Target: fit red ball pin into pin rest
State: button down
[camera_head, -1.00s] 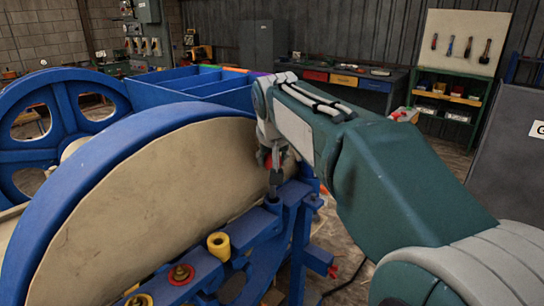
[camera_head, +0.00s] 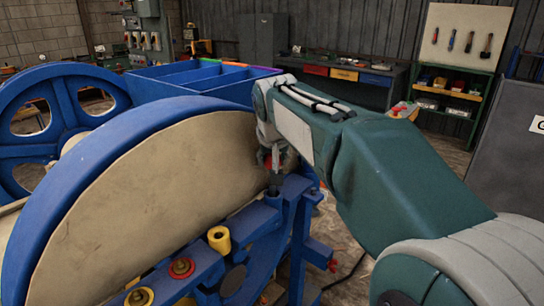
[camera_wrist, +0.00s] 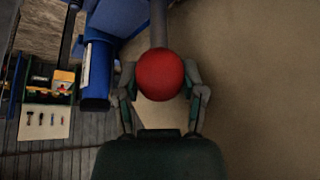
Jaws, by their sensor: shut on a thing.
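The red ball pin is held in my gripper (camera_head: 274,163). Its red ball (camera_wrist: 160,75) sits between the two fingers in the wrist view, and its grey shaft (camera_wrist: 158,25) runs away from the ball. In the head view the dark shaft (camera_head: 274,181) points down, roughly upright, at a blue socket (camera_head: 273,197) on the blue frame beside the wheel, which looks like the pin rest. The shaft's lower end meets the socket's top in the picture. I cannot tell how deep it is inside.
The large beige-faced wheel (camera_head: 150,200) with a blue rim stands close left of my gripper. A workbench (camera_head: 345,85) and green shelf (camera_head: 445,100) stand behind.

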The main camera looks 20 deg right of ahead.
aim_at(273, 197)
jog(key=shift+f, duration=3.15)
jog(key=shift+c, duration=0.5)
grip_release()
jog(key=v, duration=1.2)
jog(key=shift+f, duration=0.1)
